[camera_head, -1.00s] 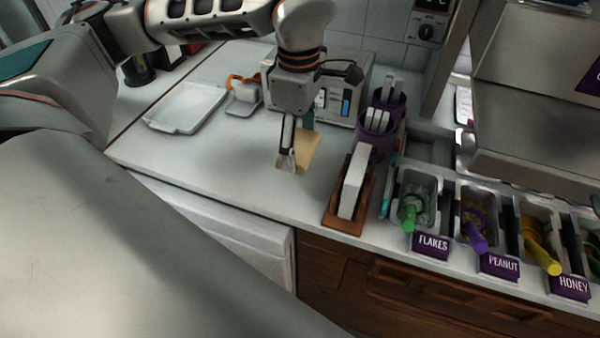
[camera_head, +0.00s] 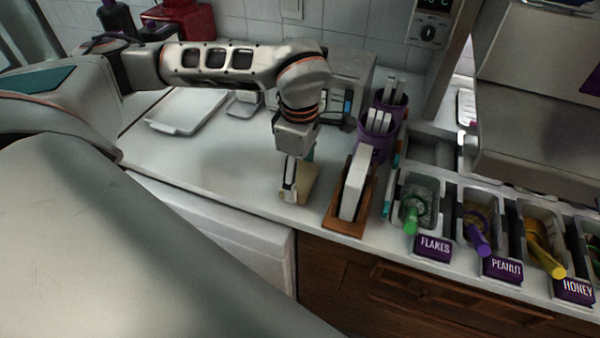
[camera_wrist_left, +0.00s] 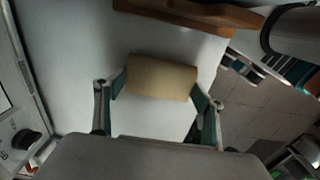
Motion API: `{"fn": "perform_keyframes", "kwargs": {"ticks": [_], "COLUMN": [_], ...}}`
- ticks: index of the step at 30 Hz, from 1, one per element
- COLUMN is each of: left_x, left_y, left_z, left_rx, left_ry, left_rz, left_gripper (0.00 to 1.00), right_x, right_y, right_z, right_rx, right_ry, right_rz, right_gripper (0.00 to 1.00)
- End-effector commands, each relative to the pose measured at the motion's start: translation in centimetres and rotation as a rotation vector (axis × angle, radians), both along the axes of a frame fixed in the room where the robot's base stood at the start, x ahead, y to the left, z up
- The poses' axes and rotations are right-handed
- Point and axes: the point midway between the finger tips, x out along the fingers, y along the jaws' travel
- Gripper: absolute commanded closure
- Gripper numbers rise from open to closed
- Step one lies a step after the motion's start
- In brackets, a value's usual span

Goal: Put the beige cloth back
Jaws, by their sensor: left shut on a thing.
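The beige cloth (camera_head: 304,186) is a small folded piece at the fingers of my left gripper (camera_head: 290,190), over the counter left of the wooden napkin holder. In the left wrist view the cloth (camera_wrist_left: 162,78) lies between the two fingertips of the left gripper (camera_wrist_left: 160,88), which is shut on it. I cannot tell whether the cloth touches the counter. My right gripper is in neither view.
The wooden holder (camera_head: 345,223) with a white napkin stack (camera_head: 354,183) stands just right of the gripper. Purple cups (camera_head: 378,128) stand behind it. A white tray (camera_head: 186,111) lies at the back left. The counter (camera_head: 215,170) left of the gripper is clear.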

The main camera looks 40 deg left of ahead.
Motion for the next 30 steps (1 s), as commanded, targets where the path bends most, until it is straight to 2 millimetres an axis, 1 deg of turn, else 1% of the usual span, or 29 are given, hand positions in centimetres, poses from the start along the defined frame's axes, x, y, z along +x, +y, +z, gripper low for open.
{"fn": "perform_keyframes", "kwargs": {"ticks": [3,4,6,16,20,23,30], "left_x": [0.0,0.0,0.0,0.0,0.1,0.1,0.1], "left_y": [0.0,0.0,0.0,0.0,0.0,0.0,0.0], "left_z": [-0.3,-0.4,-0.3,-0.2,0.7,2.3,7.3], "left_rx": [0.0,0.0,0.0,0.0,0.0,-0.001,0.0], "left_ry": [0.0,0.0,0.0,0.0,-0.003,-0.005,-0.005], "left_rz": [-0.001,-0.001,0.0,0.0,0.0,0.0,-0.001], "left_gripper": [0.51,0.29,0.15,0.15,0.15,0.15,0.15], "right_x": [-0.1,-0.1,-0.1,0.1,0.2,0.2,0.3], "right_y": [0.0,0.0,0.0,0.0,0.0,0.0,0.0], "right_z": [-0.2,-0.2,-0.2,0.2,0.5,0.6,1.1], "right_rx": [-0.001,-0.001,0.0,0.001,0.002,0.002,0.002], "right_ry": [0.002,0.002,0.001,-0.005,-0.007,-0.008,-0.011], "right_rz": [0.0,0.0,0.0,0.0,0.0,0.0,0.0], "right_gripper": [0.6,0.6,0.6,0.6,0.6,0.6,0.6]}}
